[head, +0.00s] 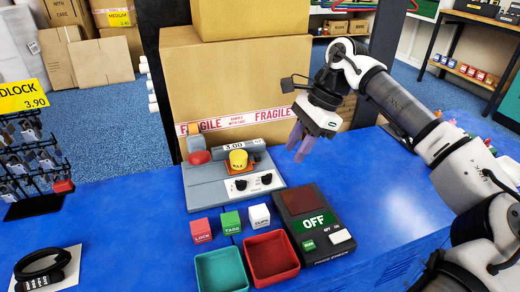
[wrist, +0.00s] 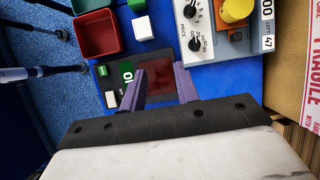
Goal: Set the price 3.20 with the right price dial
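The grey pricing machine (head: 205,190) stands on the blue counter, and its display (head: 234,145) appears to read 3.00. Two black dials with white pointers are on its front: the left dial (head: 241,184) and the right dial (head: 266,179). My gripper (head: 300,142) has purple fingers and hangs above the counter, right of and apart from the machine. In the wrist view its fingertips (wrist: 158,68) are spread with nothing between them.
A dark device (head: 314,222) reading OFF stands right of the machine. Red, green and white blocks (head: 230,222) and a red bin (head: 271,258) and teal bin (head: 222,270) are in front. Large cartons (head: 215,95) rise behind. Padlocks hang on a rack (head: 35,207) at left.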

